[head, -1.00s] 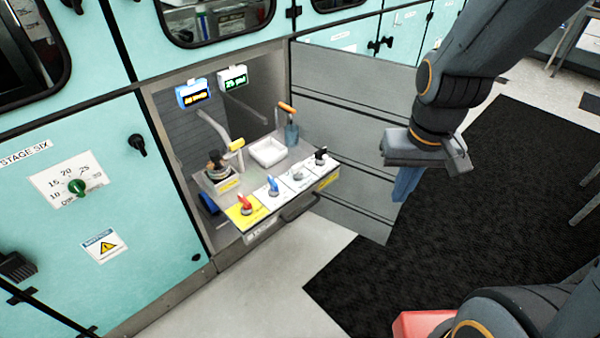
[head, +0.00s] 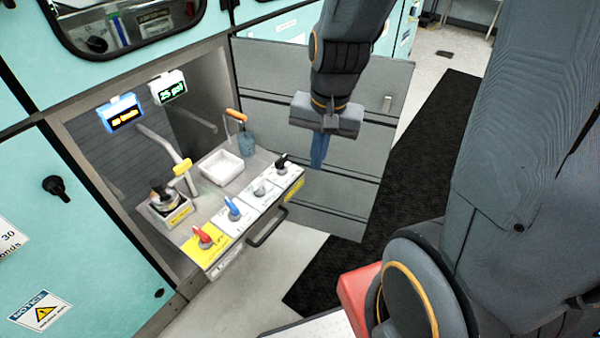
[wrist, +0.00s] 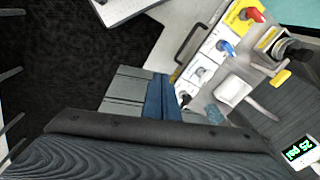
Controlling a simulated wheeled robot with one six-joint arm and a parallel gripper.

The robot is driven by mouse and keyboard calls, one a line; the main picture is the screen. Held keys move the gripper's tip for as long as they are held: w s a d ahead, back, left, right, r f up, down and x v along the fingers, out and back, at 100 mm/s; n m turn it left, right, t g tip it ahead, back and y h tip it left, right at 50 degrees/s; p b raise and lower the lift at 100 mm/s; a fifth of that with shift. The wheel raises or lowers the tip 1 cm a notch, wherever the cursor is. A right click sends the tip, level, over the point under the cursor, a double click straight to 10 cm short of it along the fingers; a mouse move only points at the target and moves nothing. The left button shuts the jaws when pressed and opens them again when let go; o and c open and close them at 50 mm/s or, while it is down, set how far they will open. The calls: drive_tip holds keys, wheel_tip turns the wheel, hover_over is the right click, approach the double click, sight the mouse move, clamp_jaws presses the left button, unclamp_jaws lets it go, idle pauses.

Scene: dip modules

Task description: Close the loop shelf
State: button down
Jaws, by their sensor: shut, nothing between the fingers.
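The loop shelf (head: 218,194) is pulled out of its bay in the teal cabinet. A row of valve handles in red, blue, grey and black runs along its front panel, with a dark pull handle (head: 268,227) below. The shelf also shows at upper right in the wrist view (wrist: 252,75). A grey door (head: 345,190) stands open on the bay's right side. My gripper (head: 319,163) points down with its blue fingers shut and empty, in front of the door and right of the shelf in the picture. The fingers also show in the wrist view (wrist: 160,98).
Two lit displays (head: 122,112) (head: 170,87) hang inside the bay. A black mat (head: 425,150) covers floor at right. Pale floor (head: 255,275) lies clear before the shelf.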

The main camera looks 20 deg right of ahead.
sight(303, 174)
drive_tip(key=w+d+f+m+y+b, duration=0.1)
drive_tip(key=w+d+f+m+b, duration=0.4)
drive_tip(key=m, duration=0.6)
drive_tip(key=w+d+f+m+b, duration=0.1)
drive_tip(key=w+f+m+b, duration=0.2)
drive_tip(key=w+f+m, duration=0.6)
drive_tip(key=shift+w+a+f+m+t+b, duration=0.15)
drive_tip(key=shift+w+a+f+m+b, duration=0.35)
drive_tip(key=shift+f, duration=0.95)
drive_tip(key=shift+w+a+f+m+t+b, duration=0.1)
drive_tip(key=shift+w+a+f+m, duration=0.2)
drive_tip(key=shift+a+f, duration=0.8)
drive_tip(key=shift+w+a+f+m+t+b, duration=0.15)
drive_tip(key=shift+w+a+f+m+b, duration=0.2)
drive_tip(key=shift+f, duration=1.45)
drive_tip(key=shift+w+d, duration=0.1)
drive_tip(key=shift+d, duration=0.05)
